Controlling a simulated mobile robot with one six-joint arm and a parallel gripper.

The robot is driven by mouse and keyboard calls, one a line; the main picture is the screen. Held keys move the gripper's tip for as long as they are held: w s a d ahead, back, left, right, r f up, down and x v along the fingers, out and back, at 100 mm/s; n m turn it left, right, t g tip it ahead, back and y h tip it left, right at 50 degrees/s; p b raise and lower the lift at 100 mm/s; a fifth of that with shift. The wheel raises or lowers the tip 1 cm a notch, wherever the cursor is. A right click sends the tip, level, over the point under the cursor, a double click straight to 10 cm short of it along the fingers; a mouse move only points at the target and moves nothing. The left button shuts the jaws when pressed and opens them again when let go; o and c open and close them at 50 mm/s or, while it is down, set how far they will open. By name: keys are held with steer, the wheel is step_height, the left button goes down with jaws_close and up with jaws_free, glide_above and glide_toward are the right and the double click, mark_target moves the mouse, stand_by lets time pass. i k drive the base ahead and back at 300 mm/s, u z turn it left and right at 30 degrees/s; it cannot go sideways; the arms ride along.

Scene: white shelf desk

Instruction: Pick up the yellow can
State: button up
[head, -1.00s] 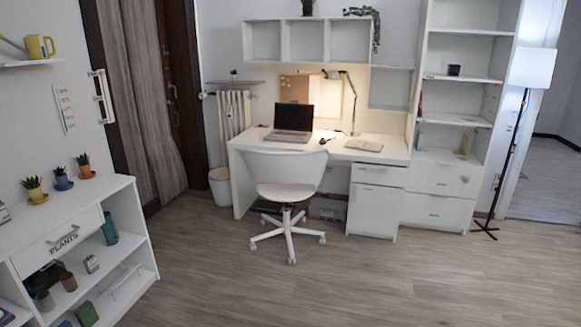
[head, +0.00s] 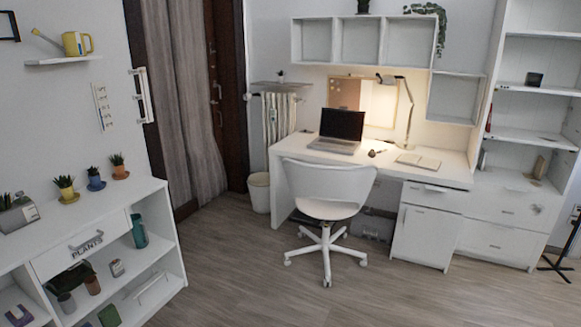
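A yellow watering can (head: 77,43) stands on a small white wall shelf (head: 64,61) at the upper left of the head view. Nothing touches the can apart from the shelf. My gripper is not in view.
A low white shelf unit (head: 155,190) with small potted plants stands below the wall shelf. A white chair (head: 325,185) stands before the white desk (head: 455,176), with a bin (head: 259,192) to its left. The wooden floor (head: 240,270) in front is clear.

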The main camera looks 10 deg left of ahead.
mark_target(74, 46)
steer(key=u, duration=0.4)
steer(key=i, duration=0.75)
steer(key=u, duration=0.8)
steer(key=i, duration=0.55)
steer(key=u, duration=0.95)
steer(key=i, duration=1.1)
steer(key=u, duration=0.5)
